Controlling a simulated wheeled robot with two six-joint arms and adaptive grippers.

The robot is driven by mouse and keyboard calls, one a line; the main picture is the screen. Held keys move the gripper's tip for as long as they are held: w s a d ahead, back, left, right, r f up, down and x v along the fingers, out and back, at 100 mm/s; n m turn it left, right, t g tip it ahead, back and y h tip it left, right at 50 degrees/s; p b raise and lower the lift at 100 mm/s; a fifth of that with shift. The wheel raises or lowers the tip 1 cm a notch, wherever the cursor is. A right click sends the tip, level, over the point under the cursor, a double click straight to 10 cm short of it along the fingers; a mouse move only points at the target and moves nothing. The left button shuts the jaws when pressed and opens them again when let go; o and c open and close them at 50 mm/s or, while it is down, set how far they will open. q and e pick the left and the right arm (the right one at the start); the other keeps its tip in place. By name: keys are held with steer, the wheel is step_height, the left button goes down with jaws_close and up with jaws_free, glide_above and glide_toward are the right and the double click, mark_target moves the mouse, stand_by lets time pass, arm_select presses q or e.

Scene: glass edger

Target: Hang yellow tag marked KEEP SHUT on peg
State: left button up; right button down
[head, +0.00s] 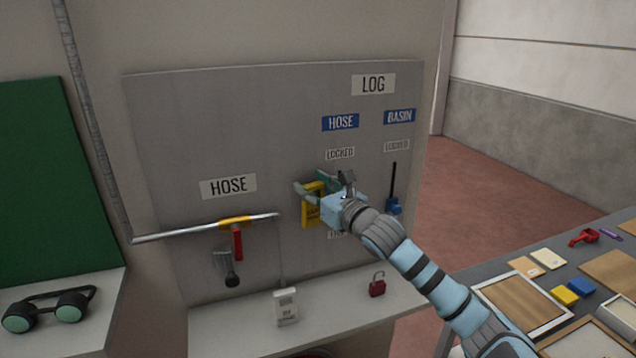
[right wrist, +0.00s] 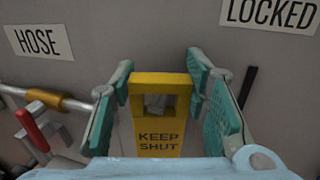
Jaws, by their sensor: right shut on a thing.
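The yellow tag (right wrist: 160,146), marked KEEP SHUT, stands upright in front of the grey board. It has a square opening near its top, and a pale shape shows through it. My right gripper (right wrist: 167,92) is shut on the tag, with teal pads on either side of its upper part. In the head view the tag (head: 312,208) and my right gripper (head: 318,190) are below the HOSE and LOCKED labels. I cannot clearly make out the peg, and cannot tell whether the tag touches it. My left gripper is out of view.
Left of the tag is a pipe (head: 180,231) with a red-handled valve (head: 237,243). A black rod with a blue piece (head: 393,206) is on the right. A red padlock (head: 377,284) and white tag (head: 286,306) are below. A cluttered table (head: 468,275) is at right.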

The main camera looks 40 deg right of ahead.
mark_target(306, 143)
stand_by(0.4)
steer(key=c, duration=1.2)
jaws_free()
steer(key=o, duration=0.3)
steer(key=shift+w+f, duration=0.1)
steer(key=shift+w, duration=0.1)
steer(key=shift+o, duration=0.3)
steer(key=shift+w+d+f, duration=0.3)
steer(key=shift+w+f, duration=0.15)
steer(key=shift+w, duration=0.2)
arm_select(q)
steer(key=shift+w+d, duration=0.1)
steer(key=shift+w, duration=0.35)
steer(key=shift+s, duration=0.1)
arm_select(e)
steer(key=shift+s+r, duration=0.1)
steer(key=shift+r, duration=0.1)
step_height(306, 143, up, 10)
steer(key=shift+s+f, duration=0.1)
